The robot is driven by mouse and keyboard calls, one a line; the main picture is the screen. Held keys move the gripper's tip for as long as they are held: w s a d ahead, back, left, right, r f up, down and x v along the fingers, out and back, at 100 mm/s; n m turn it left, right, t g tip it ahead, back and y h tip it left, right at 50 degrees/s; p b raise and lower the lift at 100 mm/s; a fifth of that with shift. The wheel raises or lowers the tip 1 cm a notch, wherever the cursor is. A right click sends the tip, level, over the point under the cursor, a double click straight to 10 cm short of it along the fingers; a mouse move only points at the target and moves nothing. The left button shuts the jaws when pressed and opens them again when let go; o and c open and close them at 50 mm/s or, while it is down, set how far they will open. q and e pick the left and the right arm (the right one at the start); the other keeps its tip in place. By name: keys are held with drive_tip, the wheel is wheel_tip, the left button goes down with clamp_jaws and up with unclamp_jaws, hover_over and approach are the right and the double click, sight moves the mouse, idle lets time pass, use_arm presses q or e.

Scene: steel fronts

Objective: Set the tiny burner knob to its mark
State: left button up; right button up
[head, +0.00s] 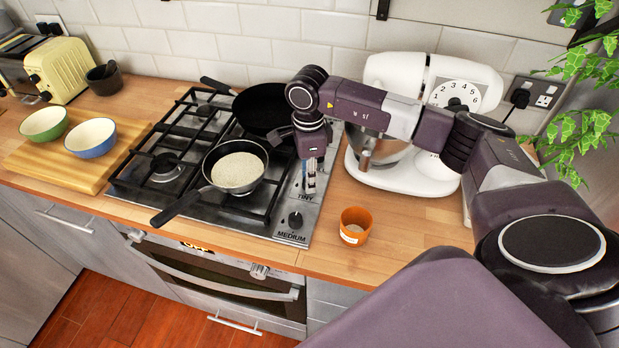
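The hob's control strip (282,234) runs down the right side of the black and steel hob. The printed word TINY shows on it, just below my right gripper (310,190). My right gripper points down over the strip there. Its fingers cover the place of the tiny burner knob, so I cannot make out the knob, its pointer or its mark. I cannot tell whether the fingers are closed on it. A dark medium knob (296,219) stands nearer the front, above the word MEDIUM. My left gripper is not in view.
A pan with pale contents (237,171) and a dark empty pan (262,108) sit on the hob. An orange cup (355,225) stands on the counter to the right. A white stand mixer (400,170) is behind it. Bowls on a board (75,163) are at left.

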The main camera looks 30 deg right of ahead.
drive_tip(key=shift+c, duration=1.1)
